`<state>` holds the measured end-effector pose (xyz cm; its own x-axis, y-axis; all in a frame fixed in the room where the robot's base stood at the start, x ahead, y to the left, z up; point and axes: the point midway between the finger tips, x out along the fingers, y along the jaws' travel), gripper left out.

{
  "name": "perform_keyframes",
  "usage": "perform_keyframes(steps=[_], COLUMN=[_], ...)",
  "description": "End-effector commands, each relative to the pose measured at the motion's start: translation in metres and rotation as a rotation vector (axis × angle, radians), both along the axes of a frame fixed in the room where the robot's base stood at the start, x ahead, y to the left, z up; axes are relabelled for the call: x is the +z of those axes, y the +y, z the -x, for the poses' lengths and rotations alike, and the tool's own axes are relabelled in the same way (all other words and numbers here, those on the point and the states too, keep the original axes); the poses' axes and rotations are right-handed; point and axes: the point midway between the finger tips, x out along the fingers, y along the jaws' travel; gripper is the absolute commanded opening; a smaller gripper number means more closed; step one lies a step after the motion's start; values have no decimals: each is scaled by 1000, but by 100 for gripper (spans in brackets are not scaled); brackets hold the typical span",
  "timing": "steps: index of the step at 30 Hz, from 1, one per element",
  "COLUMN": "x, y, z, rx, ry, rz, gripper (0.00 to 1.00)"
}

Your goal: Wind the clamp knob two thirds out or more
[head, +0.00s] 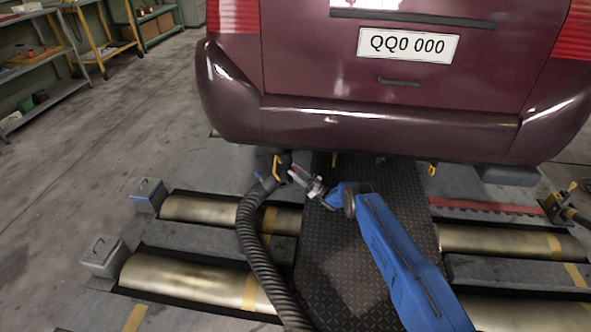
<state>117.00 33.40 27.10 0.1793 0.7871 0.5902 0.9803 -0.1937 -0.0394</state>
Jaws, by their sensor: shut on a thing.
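A black ribbed exhaust hose (252,240) rises to the car's underside left of centre. A yellow-handled clamp fitting (277,168) is at its upper end, under the bumper. My gripper (293,173) comes in from the right at the end of my blue arm. It is shut at the right side of the fitting, on what appears to be the clamp knob. The knob itself is small and mostly hidden by the jaws, so how far it is wound out cannot be told.
The maroon car's bumper (380,128) hangs close above my gripper. Brass-coloured rollers (180,277) lie in the floor on both sides of a dark tread plate (335,275). Grey blocks (103,256) stand at the left. Shelves (45,95) are far left, with open floor before them.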

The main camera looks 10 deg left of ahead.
Motion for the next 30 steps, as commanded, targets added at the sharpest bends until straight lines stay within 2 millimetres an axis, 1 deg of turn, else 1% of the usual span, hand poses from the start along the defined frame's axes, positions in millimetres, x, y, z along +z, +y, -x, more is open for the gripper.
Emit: perform_keyframes(steps=[2, 3, 4, 5, 13, 17, 20, 30], x=[1, 1, 1, 1, 0, -4, -10, -46], y=[-2, -1, -1, -1, -1, -5, -15, -66], z=[-1, -1, -1, -1, 0, 1, 2, 15], rx=[-2, -2, -2, -2, -1, -2, -2, -4], ry=[-2, -2, -1, -1, 0, 1, 2, 0], rz=[-3, -3, -2, -2, -1, 0, 0, -1], gripper=[14, 44, 51, 55, 55, 55, 55, 55])
